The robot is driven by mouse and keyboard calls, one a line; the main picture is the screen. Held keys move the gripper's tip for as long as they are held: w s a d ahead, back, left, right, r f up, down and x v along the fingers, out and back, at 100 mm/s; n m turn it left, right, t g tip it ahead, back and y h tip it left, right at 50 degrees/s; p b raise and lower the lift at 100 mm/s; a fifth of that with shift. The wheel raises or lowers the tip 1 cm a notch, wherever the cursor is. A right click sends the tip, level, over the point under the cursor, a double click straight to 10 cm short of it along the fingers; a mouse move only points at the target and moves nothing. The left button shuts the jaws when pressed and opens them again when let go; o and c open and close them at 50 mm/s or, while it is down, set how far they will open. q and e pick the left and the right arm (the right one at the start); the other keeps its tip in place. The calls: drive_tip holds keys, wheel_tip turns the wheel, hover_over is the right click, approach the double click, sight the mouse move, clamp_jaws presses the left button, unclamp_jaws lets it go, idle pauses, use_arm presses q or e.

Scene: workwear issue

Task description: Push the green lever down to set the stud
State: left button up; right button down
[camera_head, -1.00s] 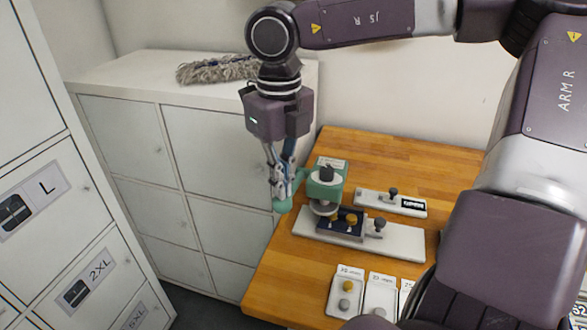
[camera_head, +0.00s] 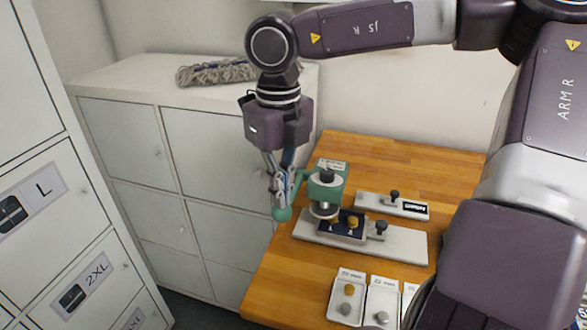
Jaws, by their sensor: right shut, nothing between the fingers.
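The green press (camera_head: 330,188) stands on a pale base plate (camera_head: 399,243) on the wooden table. Its green lever ends in a round knob (camera_head: 281,214) on the left, past the table edge. My right gripper (camera_head: 280,200) is shut and empty, pointing down, with its fingertips at the lever just above the knob; contact looks likely, but I cannot tell for sure. Under the press's silver head (camera_head: 323,210) lies a dark piece (camera_head: 341,229) with a gold stud (camera_head: 352,222). Whether the head touches it is hidden. My left gripper is out of view.
A second pale plate (camera_head: 372,204) with a black knob lies behind the press. Small trays (camera_head: 346,313) with gold and grey pieces stand at the front. White lockers (camera_head: 215,150) with a grey mop head (camera_head: 215,72) on top stand close left of the table.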

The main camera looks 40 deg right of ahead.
drive_tip(key=shift+d+r+p, duration=0.1)
drive_tip(key=shift+r+p, duration=0.6)
drive_tip(key=shift+r, duration=0.15)
wheel_tip(320, 180, up, 11)
drive_tip(key=p, duration=0.7)
idle(0.5)
